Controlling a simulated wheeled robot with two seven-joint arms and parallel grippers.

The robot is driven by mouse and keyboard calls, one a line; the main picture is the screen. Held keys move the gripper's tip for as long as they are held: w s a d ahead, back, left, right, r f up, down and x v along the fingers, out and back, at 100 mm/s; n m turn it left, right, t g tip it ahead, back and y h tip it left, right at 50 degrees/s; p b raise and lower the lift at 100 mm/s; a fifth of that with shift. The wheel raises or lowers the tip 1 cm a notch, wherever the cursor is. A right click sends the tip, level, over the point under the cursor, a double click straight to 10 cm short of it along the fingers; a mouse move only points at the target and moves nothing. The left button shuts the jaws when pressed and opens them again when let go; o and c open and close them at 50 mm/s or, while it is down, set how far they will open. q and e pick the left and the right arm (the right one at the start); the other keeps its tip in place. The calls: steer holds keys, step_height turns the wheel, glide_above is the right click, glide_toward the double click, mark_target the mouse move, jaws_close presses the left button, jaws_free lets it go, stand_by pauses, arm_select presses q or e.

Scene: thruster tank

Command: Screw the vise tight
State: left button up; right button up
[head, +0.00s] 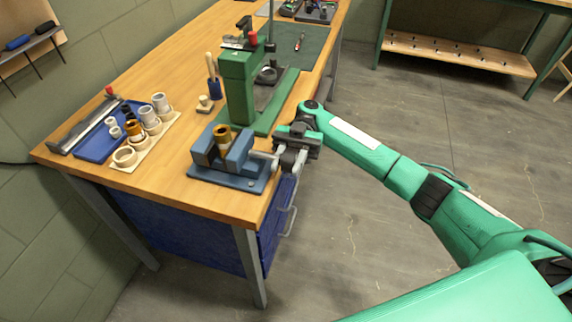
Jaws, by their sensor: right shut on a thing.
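A blue-grey vise (236,158) stands near the front right corner of the wooden workbench. A bronze-coloured ring or bushing (222,139) sits upright between its jaws. I cannot tell from this view whether both jaws touch it. The vise's screw and handle stick out to the right, past the bench edge. My right gripper (284,160) is at the handle end, shut on the vise handle, whose gripped part is mostly hidden by the fingers. My right arm reaches in from the lower right. My left gripper does not show.
A green press (238,88) stands just behind the vise. To the left, a cream board (128,164) holds several rings beside a blue tray (95,148). A blue drawer cabinet (190,232) hangs under the bench. The floor to the right is clear.

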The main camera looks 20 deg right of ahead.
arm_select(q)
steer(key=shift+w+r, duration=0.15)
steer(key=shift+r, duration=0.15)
arm_select(e)
steer(key=shift+s+d+f, duration=0.1)
steer(key=shift+d+f, duration=0.05)
steer(key=shift+f, duration=0.1)
steer(key=o, duration=0.7)
steer(key=shift+o, duration=0.6)
steer(key=shift+s+d+r, duration=0.1)
steer(key=shift+d+r, duration=0.05)
steer(key=shift+d, duration=0.1)
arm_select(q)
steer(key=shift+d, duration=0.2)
arm_select(e)
steer(key=shift+a, duration=0.15)
steer(key=shift+r, duration=0.1)
